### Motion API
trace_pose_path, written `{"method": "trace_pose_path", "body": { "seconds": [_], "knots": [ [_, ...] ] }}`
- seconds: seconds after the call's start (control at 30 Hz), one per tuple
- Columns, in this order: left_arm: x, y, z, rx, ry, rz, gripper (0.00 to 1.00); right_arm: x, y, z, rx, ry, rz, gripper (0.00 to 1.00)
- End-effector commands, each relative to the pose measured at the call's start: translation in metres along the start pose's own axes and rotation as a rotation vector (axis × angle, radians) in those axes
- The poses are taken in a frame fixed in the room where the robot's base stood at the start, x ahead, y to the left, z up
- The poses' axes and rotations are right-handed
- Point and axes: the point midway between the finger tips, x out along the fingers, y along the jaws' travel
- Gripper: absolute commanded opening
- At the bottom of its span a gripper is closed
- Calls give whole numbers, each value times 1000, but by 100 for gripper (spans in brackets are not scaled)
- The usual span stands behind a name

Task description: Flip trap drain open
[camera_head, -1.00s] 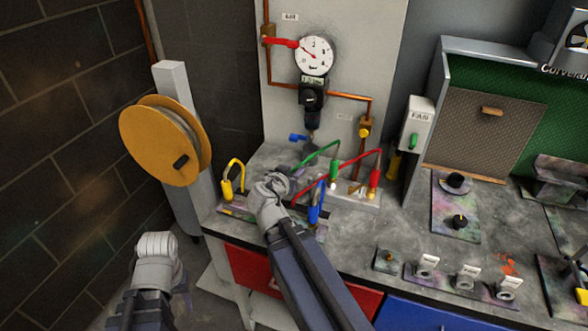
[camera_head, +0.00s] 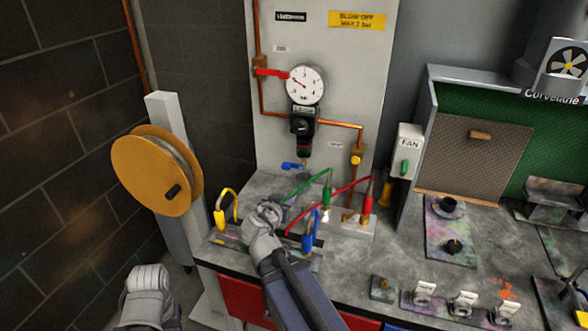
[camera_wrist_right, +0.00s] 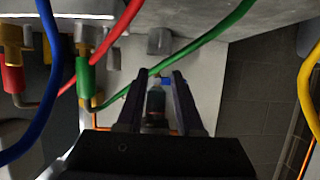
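The drain lever (camera_head: 292,166) is a small blue handle pointing left below the dark trap bowl (camera_head: 303,150), which hangs under the regulator and gauge on the pale panel. In the right wrist view the bowl (camera_wrist_right: 156,105) shows between my fingers, with the blue lever (camera_wrist_right: 153,80) near the fingertips' height in the picture. My right gripper (camera_wrist_right: 157,77) is open and empty. It appears short of the bowl, and I see no contact. In the head view its arm reaches over the bench, below the lever. Of my left arm only a grey part shows at the lower left; its gripper is out of view.
Green (camera_head: 308,183), red (camera_head: 345,190), blue (camera_head: 312,224) and yellow (camera_head: 228,194) hoses arch around my right wrist. The red supply valve handle (camera_head: 272,73) sits left of the gauge (camera_head: 305,86). A yellow hose reel (camera_head: 142,172) stands at left.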

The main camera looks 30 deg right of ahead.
Motion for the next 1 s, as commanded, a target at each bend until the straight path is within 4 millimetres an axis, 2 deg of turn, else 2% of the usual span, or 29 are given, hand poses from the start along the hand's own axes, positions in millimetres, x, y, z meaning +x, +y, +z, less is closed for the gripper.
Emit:
{"method": "trace_pose_path", "body": {
  "seconds": [0.03,0.13,0.3,0.5,0.67,1.0],
  "knots": [
    [-2,0,0,0,0,0,50,-1,-1,-2,0,2,0,29],
    [-15,-1,1,0,0,0,50,-4,-8,-18,-5,16,1,17],
    [-47,-4,3,0,0,0,50,-16,-28,-59,-11,67,5,0],
    [-71,-7,4,0,0,0,50,-26,-47,-93,-16,122,8,0],
    [-77,-7,4,0,0,0,50,-30,-53,-103,-17,142,9,0],
    [-76,-7,4,0,0,0,50,-29,-53,-102,-16,144,9,0]
  ]
}}
